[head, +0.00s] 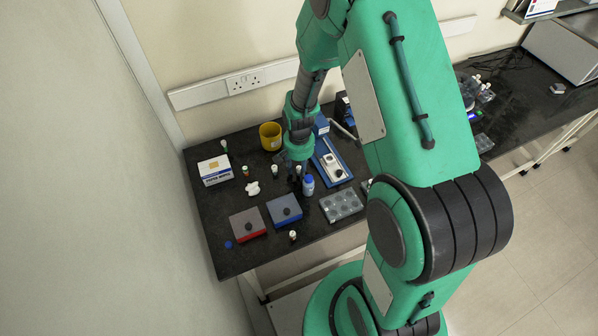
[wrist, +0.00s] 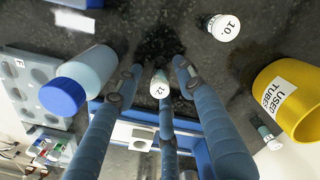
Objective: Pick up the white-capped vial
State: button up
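A white-capped vial marked 12 (wrist: 160,84) stands between the fingers of my gripper (wrist: 158,68) in the wrist view. The fingers are spread, with gaps visible on both sides of its cap. A second white-capped vial, marked 10 (wrist: 223,27), stands apart to the right. In the head view my gripper (head: 297,178) points down over the dark bench, left of a blue-capped bottle (head: 308,185). White-capped vials also show at the gripper's left (head: 274,170) and at the front edge (head: 292,235). The lower part of vial 12 is hidden.
The blue-capped bottle (wrist: 64,95) is close to the left finger. A yellow used-tubes cup (wrist: 300,98) is at the right. A blue tray (head: 328,163), well plate (head: 341,205), blue box (head: 285,211), red box (head: 248,224) and white carton (head: 214,170) stand around.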

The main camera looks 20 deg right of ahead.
aim_at(299, 168)
dwell(0.3)
jog(key=c, duration=0.9)
jog(key=shift+r, duration=0.15)
notch_tip(299, 168, up, 10)
jog(key=shift+f+p, duration=0.1)
jog(key=shift+p, duration=0.85)
